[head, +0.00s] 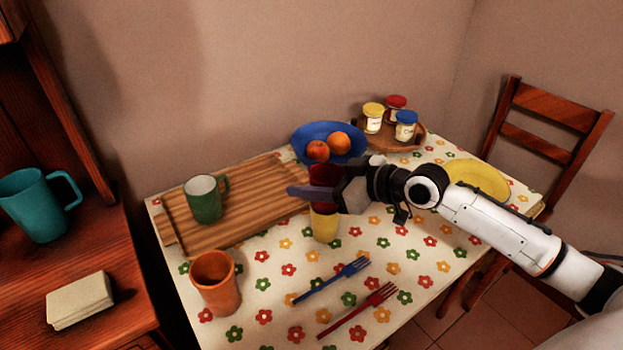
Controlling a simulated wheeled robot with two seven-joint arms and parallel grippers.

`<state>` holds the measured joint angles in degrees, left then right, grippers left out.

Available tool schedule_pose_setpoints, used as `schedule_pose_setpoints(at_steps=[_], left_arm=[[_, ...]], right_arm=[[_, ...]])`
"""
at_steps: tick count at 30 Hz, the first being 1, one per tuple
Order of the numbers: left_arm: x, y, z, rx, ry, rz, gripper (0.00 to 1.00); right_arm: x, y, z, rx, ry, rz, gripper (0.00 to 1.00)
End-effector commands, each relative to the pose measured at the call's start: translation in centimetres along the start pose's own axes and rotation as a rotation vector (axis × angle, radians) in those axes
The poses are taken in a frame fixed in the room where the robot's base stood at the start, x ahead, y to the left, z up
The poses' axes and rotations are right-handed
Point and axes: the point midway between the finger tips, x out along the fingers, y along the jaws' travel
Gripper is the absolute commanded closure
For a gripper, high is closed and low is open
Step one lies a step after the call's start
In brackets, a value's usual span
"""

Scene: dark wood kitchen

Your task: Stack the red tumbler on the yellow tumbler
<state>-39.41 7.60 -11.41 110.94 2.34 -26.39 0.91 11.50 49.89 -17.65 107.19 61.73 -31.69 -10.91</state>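The red tumbler (323,174) is upright directly above the yellow tumbler (324,229), which stands on the flowered tablecloth. My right gripper (308,192) reaches in from the right at the red tumbler's height. One dark finger crosses in front of the red tumbler, and the gripper looks shut on it. The other finger is hidden. The finger and the red tumbler cover the yellow tumbler's rim, so I cannot tell whether the red one rests on it or hangs just above. My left gripper is not in view.
A ribbed wooden board (257,205) holds a green mug (204,200). Behind are a blue fruit bowl (303,140) and jars on a round board (414,140). A yellow plate (480,180) is right.

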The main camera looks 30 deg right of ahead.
Motion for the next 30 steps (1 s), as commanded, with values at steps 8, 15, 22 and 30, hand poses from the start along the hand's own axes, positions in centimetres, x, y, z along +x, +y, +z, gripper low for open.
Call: schedule_pose_setpoints(at_steps=[8,15,22,30], left_arm=[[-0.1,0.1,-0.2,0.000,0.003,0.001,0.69],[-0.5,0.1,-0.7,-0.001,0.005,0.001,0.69],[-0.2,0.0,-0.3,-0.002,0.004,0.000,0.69],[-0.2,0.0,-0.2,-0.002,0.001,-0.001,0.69]], right_arm=[[0.0,0.0,-0.1,0.000,0.000,0.000,0.32],[-0.5,0.0,-1.1,-0.001,0.000,0.001,0.32],[-4.7,0.2,-0.4,-0.003,-0.007,0.003,0.32],[-8.5,0.1,-0.4,0.000,-0.007,0.003,0.32]])
